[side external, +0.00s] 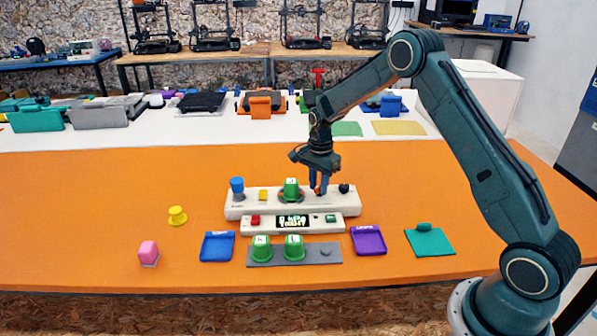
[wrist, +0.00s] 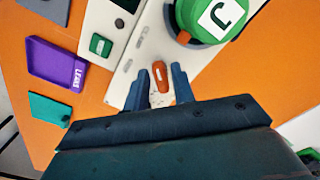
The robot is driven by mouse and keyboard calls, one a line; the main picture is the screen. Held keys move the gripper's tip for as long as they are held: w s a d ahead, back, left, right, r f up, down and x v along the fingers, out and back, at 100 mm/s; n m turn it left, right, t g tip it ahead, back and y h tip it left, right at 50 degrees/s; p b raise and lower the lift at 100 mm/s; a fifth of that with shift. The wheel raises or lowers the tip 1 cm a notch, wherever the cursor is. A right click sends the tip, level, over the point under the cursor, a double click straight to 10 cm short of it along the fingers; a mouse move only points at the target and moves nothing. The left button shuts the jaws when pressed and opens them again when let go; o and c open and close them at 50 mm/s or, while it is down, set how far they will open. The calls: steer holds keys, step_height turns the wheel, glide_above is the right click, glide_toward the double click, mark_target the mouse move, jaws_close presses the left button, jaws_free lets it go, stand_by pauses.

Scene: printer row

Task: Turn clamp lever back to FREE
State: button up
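The clamp lever, a short orange-red bar (wrist: 160,73), is on the long white panel (side external: 243,208). In the wrist view it sits between the fingertips of my gripper (wrist: 160,80), with a gap on each side. My gripper is open. In the side view my gripper (side external: 319,187) points down over the right part of the panel, and its fingers largely hide the lever.
A green cup (side external: 291,188) marked J in the wrist view stands close beside the fingers. A black knob (side external: 344,188) is to their right. A display box (side external: 240,226) lies in front. Two green cups on a grey strip (side external: 324,257) and a purple tray (side external: 369,240) are nearer.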

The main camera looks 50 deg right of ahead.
jaws_close()
steer(key=shift+n, duration=0.5)
steer(key=n, duration=0.2)
steer(key=shift+s+n, duration=0.1)
steer(key=shift+n, duration=0.3)
steer(key=n, duration=0.4)
steer(key=shift+s+d, duration=0.1)
steer(key=n, duration=0.5)
steer(key=shift+d+r+n, duration=0.1)
steer(key=shift+n, duration=0.3)
steer(key=n, duration=0.4)
steer(key=shift+d, duration=0.1)
steer(key=shift+n, duration=0.3)
